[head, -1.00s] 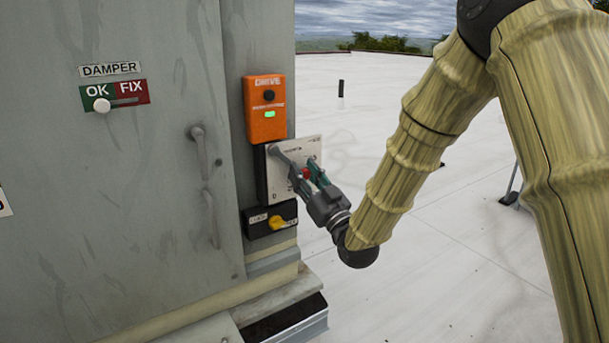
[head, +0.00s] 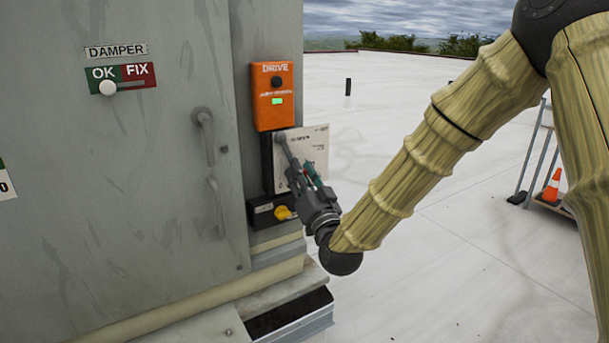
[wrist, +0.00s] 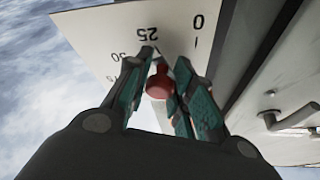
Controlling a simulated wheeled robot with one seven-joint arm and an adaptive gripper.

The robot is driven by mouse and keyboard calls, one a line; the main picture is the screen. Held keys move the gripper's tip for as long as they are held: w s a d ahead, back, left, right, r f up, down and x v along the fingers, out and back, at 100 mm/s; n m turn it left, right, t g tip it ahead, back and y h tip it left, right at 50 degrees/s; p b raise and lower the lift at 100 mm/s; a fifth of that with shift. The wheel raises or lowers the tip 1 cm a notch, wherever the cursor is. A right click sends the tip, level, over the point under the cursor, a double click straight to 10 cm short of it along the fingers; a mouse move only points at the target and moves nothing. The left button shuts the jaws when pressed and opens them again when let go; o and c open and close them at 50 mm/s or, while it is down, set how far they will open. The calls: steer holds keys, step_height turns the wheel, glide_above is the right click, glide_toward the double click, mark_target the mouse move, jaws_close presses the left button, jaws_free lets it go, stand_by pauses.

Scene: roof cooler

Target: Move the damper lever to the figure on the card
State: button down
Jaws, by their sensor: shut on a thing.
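The damper lever is a grey arm (head: 286,149) on a white scale plate (head: 315,145), slanting steeply down from its pivot. Its red knob (wrist: 160,82) sits between the fingers in the wrist view. My gripper (head: 302,174) is shut on that knob; it also shows in the wrist view (wrist: 158,92). The plate there (wrist: 100,28) reads upside down, with 0, 25 and 50; the knob is by the 25, but the exact reading is unclear.
The orange DRIVE box (head: 273,94) has a lit green light. A black box with a yellow knob (head: 283,213) sits below the plate. The DAMPER OK/FIX slider knob (head: 107,88) is on OK. Door handles (head: 206,137) are left.

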steer(key=shift+r, duration=0.1)
steer(key=c, duration=1.2)
jaws_free()
steer(key=v, duration=1.2)
steer(key=shift+d, duration=0.1)
